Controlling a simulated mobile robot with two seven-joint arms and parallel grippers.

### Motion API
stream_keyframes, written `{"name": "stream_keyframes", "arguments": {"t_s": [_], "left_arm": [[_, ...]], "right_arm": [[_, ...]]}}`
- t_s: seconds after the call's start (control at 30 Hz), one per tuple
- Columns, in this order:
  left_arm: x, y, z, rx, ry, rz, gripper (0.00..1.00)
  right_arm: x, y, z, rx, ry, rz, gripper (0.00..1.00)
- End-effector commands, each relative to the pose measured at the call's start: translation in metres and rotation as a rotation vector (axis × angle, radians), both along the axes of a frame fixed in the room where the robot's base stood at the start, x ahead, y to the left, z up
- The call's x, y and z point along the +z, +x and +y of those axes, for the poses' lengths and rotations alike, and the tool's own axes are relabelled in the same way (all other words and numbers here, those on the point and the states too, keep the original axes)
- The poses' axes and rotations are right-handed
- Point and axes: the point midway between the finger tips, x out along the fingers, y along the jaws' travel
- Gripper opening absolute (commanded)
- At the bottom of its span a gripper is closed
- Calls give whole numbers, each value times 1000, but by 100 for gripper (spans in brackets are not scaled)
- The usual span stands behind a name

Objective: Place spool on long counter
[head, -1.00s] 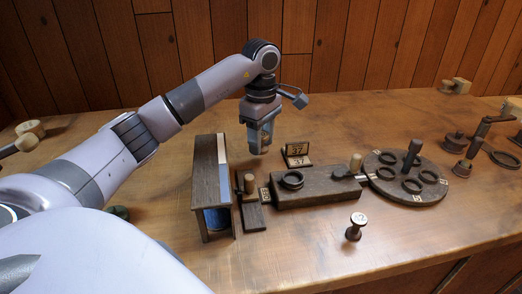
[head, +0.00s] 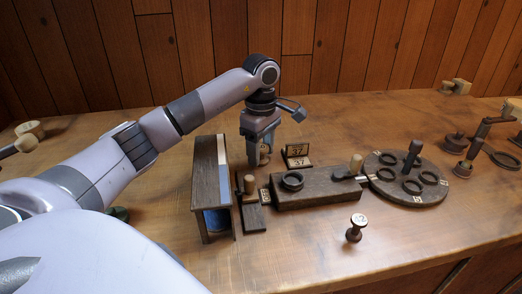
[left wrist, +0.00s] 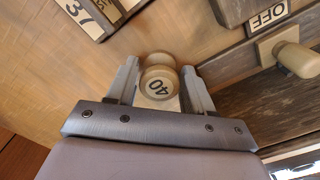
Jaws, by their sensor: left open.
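A pale wooden spool (left wrist: 158,78) marked 40 stands upright on the long counter (head: 300,237). It sits between the spread fingers of my left gripper (left wrist: 160,74), with a gap on each side. In the head view the spool (head: 265,156) is partly hidden by the left gripper (head: 262,152), which points down, open, behind the dark wooden rack. A second, darker spool (head: 355,228) with a pale labelled top stands near the counter's front. My right gripper is not in view.
A dark rack (head: 212,185) stands left of a long block (head: 320,188) with a ring and peg. Number cards (head: 298,154) stand behind the block. A round board (head: 405,180) with rings is at the right. The counter's front is mostly clear.

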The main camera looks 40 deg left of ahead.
Motion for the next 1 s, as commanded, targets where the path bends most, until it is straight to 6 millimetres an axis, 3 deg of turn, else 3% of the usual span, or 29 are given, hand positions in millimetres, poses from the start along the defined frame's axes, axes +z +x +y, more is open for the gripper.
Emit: {"name": "stream_keyframes", "arguments": {"t_s": [0.5,0.73,1.0], "left_arm": [[99,1,1,2,1,-4,52],[116,1,0,1,0,-2,52],[117,0,0,1,-1,-1,52]], "right_arm": [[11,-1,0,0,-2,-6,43],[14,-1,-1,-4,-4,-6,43],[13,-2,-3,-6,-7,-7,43]]}}
